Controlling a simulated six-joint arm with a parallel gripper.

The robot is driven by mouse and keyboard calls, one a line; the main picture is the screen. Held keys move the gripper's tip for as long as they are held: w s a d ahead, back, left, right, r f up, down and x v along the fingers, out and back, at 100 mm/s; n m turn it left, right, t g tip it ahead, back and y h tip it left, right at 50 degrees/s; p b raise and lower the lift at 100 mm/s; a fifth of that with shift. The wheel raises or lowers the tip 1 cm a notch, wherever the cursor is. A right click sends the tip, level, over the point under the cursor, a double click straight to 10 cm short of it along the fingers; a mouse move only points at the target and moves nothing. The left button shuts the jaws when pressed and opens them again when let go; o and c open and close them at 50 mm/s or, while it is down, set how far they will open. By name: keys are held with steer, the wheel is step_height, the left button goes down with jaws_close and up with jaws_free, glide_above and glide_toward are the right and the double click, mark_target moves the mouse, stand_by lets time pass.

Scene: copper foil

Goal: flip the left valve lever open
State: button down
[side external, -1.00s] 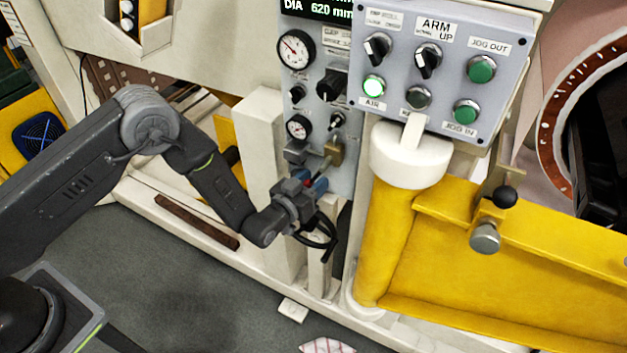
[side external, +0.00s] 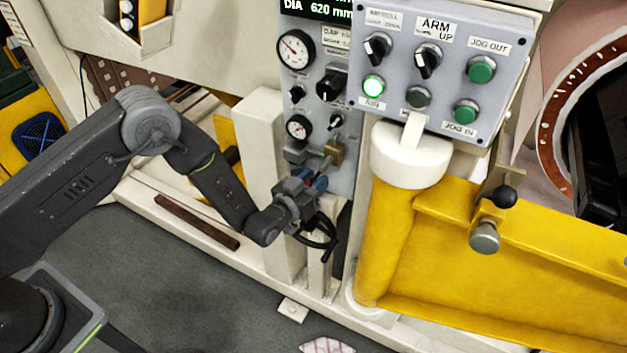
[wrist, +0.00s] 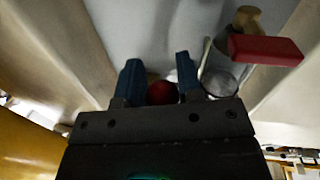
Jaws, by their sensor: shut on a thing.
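My gripper (side external: 313,181) is at the lower part of the grey valve panel, below the brass valve (side external: 334,152). In the wrist view its two blue fingertips (wrist: 159,72) stand either side of a red rounded piece (wrist: 162,93), which looks like the left valve lever's end. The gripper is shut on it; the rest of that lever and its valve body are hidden. To the right in the wrist view, a red block-shaped handle (wrist: 265,50) sits by a brass fitting (wrist: 247,18), apart from the fingers, with a silver round part (wrist: 218,81) below it.
Gauges (side external: 296,50) and knobs sit above on the panel. A control box (side external: 440,65) with green buttons overhangs to the right. A cream post (side external: 265,150) stands left of the gripper and a yellow column (side external: 385,240) right of it. The grey floor is open at lower left.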

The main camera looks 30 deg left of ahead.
mark_target(340, 174)
steer(key=d+n, duration=0.1)
steer(key=n, duration=0.2)
steer(key=shift+d+f+t, duration=0.3)
steer(key=shift+d, duration=0.1)
steer(key=shift+d+n+y, duration=0.15)
steer(key=shift+d+n, duration=0.25)
steer(key=shift+n, duration=0.35)
steer(key=shift+d+n+y, duration=0.15)
steer(key=shift+d+n, duration=0.2)
steer(key=shift+n, duration=0.4)
steer(key=c, duration=1.1)
jaws_free()
steer(key=s+a+f, duration=0.1)
steer(key=s+a, duration=0.1)
steer(key=s, duration=1.1)
steer(key=shift+s, duration=0.3)
